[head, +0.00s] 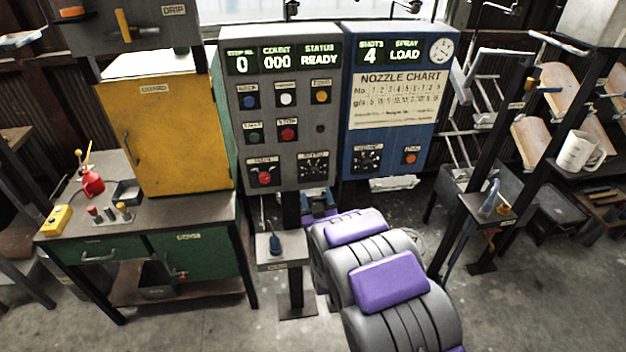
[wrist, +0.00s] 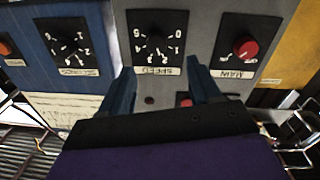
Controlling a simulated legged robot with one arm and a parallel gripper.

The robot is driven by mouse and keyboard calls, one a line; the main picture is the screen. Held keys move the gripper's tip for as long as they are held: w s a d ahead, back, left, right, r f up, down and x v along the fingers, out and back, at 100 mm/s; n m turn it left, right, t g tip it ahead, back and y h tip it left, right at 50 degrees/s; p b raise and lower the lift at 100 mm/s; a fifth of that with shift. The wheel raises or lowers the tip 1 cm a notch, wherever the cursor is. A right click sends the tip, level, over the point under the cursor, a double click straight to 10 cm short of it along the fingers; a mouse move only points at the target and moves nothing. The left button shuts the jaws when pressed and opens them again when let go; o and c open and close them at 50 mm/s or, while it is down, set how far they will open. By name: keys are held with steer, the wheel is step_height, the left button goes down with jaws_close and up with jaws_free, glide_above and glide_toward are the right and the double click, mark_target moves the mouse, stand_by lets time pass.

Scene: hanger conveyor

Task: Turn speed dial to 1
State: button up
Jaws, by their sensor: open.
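The speed dial (wrist: 156,44) is a black knob on a black numbered plate, upside down in the wrist view, with a SPEED label. In the head view the speed dial (head: 313,164) is at the lower right of the grey control panel (head: 308,185). Its pointer setting is too small to tell. My gripper (wrist: 161,78) is open, with its two dark blue fingers apart and pointing at the panel. The dial shows between and beyond the fingertips, and nothing is held.
A red MAIN knob (wrist: 245,47) is beside the speed dial. A blue panel (head: 390,140) with another black dial (head: 367,159) adjoins the grey one. A small shelf (head: 282,262) stands below the panel. A yellow cabinet (head: 170,130) is at left.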

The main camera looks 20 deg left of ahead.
mark_target(314, 175)
steer(key=b+x, duration=0.1)
steer(key=x, duration=0.7)
steer(key=shift+w+f, duration=0.1)
steer(key=shift+w, duration=0.55)
steer(key=c, duration=1)
